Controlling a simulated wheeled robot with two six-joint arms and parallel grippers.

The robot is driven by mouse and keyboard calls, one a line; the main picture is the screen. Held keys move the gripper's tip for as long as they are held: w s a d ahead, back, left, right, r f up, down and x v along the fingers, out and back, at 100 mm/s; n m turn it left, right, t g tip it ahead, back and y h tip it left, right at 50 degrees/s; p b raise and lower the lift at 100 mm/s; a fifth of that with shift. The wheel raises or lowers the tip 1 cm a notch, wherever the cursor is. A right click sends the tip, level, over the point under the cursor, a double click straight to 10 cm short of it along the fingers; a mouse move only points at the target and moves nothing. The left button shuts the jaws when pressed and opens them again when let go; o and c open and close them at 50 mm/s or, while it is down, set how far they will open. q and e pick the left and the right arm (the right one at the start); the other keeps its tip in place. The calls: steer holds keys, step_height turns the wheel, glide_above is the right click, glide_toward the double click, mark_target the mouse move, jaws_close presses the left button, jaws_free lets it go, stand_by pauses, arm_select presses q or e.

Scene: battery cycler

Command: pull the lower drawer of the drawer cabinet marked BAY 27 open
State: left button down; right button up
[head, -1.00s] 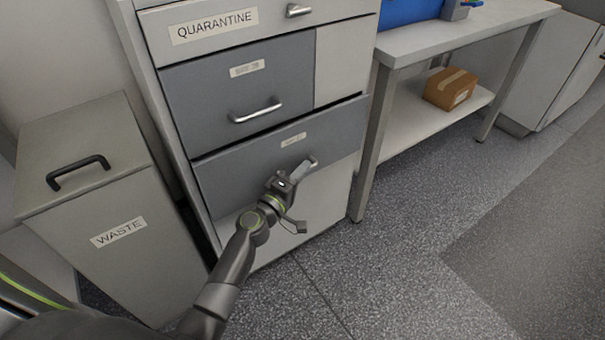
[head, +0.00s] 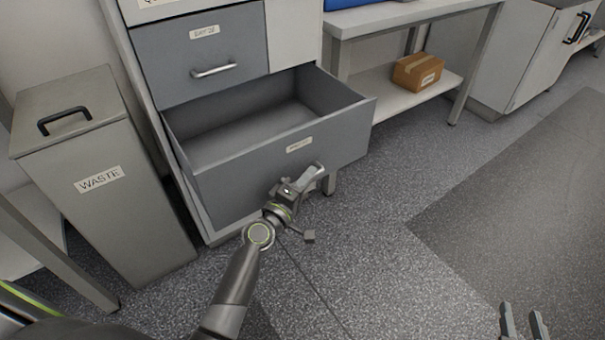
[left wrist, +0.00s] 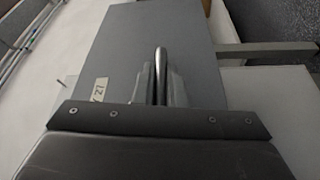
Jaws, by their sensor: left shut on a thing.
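The lower grey drawer (head: 235,182) of the cabinet (head: 295,40) stands well out from the body, and its inside looks empty. Its front carries a small label (head: 299,145), too small to read fully here; in the left wrist view the label (left wrist: 98,90) shows a "27". My left gripper (head: 308,180) is shut on the drawer's bar handle, mostly hidden by the fingers. The handle (left wrist: 160,65) shows between the fingers in the left wrist view. My right gripper (head: 523,320) is at the bottom right, its two fingers apart and empty.
Above is a shut grey drawer with its handle (head: 214,70). A WASTE bin (head: 105,180) stands left of the cabinet. A bench (head: 345,30) with a cardboard box (head: 418,70) on its lower shelf stands right. The floor (head: 400,270) in front is clear.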

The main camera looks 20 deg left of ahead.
arm_select(q)
steer(key=shift+s+d, duration=0.5)
steer(key=shift+d, duration=0.1)
arm_select(e)
steer(key=shift+d, duration=0.15)
arm_select(q)
steer(key=c, duration=1.5)
jaws_free()
steer(key=shift+s, duration=0.15)
